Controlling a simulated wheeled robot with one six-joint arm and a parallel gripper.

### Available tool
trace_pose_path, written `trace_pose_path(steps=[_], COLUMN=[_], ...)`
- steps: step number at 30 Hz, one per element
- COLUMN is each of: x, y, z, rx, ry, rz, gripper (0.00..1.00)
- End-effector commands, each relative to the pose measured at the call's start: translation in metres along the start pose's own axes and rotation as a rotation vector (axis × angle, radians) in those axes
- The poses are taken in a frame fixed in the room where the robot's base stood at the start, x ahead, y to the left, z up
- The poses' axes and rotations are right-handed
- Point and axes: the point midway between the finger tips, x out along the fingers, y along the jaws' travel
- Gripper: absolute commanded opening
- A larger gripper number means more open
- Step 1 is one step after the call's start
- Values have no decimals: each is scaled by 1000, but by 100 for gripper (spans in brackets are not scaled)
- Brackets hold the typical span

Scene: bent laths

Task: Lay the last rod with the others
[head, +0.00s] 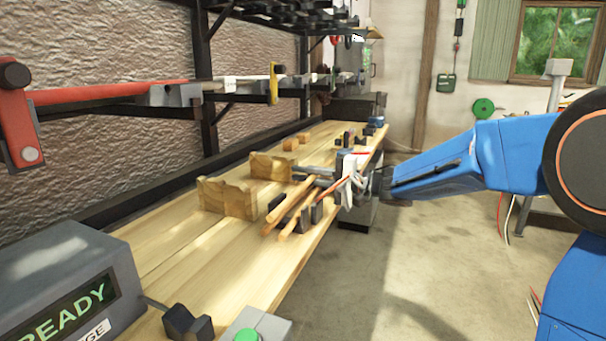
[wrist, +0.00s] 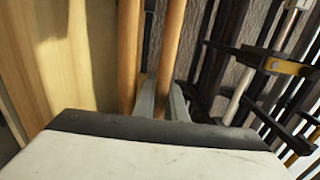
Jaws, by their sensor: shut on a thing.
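My gripper (head: 312,176) is over the right side of the bench in the head view. In the wrist view its two grey fingers (wrist: 162,103) are shut on a tan wooden rod (wrist: 170,45). This rod appears to be the left one of two slanting rods in the head view (head: 289,207). A second rod (wrist: 129,50) runs beside it, apart from the fingers; it also shows in the head view (head: 298,220). Dark blocks (head: 316,211) stand around the rods. I cannot tell whether the held rod touches them. The held rod's far end is hidden by the gripper.
Two notched wooden blocks (head: 226,199) (head: 270,168) stand on the bench (head: 190,240), left of the rods. A grey box reading READY (head: 70,285) and a green button (head: 247,335) are at the near end. Racks with clamps (head: 180,94) line the wall. The bench's near middle is clear.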

Motion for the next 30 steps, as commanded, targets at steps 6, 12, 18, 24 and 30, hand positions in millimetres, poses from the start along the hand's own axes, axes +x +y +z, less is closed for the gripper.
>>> trace_pose_path(steps=[6, 12, 18, 24, 30], x=[0, 0, -21, -60, -93], y=[3, -1, -10, -10, -10], z=[0, 0, 0, -1, -1], rx=[4, 4, 2, 2, 3], ry=[0, -1, 2, 3, 3], rz=[4, 4, 3, 3, 3], gripper=[30, 30, 30, 30, 30])
